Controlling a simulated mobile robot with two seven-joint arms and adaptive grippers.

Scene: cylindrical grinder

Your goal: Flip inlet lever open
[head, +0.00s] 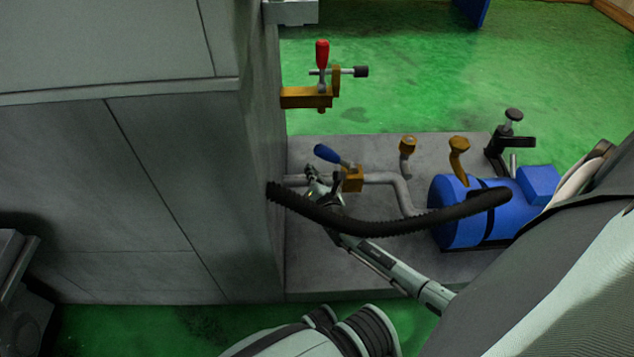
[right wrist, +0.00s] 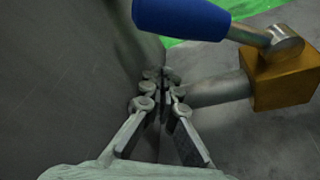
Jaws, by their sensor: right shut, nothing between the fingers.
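The inlet lever has a blue handle (head: 327,153) and sits on a brass valve block (head: 353,179) on a grey pipe beside the machine's side wall. The handle leans up and to the left, toward the wall. In the right wrist view the blue handle (right wrist: 182,15) crosses the top, and the brass block (right wrist: 285,75) is at the right. My right gripper (head: 312,172) is shut and empty, just left of the block and below the handle. Its fingertips (right wrist: 160,78) appear close to the pipe; contact cannot be told. My left gripper is not in view.
A black corrugated hose (head: 385,223) arches across, in front of my right gripper. A blue motor (head: 480,212) stands on the grey base plate at right. A red-handled lever (head: 322,54) on a brass bracket is above. The grey machine wall (head: 170,180) fills the left.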

